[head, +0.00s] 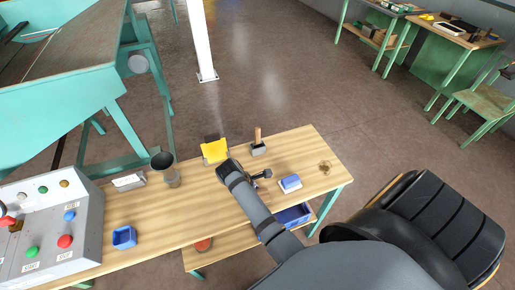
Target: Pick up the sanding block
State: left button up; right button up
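A small block with a blue top and a pale lower part (290,183) lies on the wooden table (220,206), right of the middle. It looks most like the sanding block, but I cannot be sure at this size. One of my arms reaches up from the bottom of the head view, and its small dark gripper (263,175) is just left of the block, apparently apart from it. The arm looks like my right one. Its fingers are too small to show whether they are open. My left gripper is not in view.
A yellow item (215,151) and a grey block with an upright wooden handle (258,148) stand behind the gripper. A grey cup (165,168), a blue bin (124,237) and a button panel (50,228) are left. A blue crate (293,216) sits below the tabletop.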

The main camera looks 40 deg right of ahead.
jog(key=shift+f, duration=0.1)
dwell(0.3)
jog(key=c, duration=1.3)
jog(key=shift+c, duration=0.2)
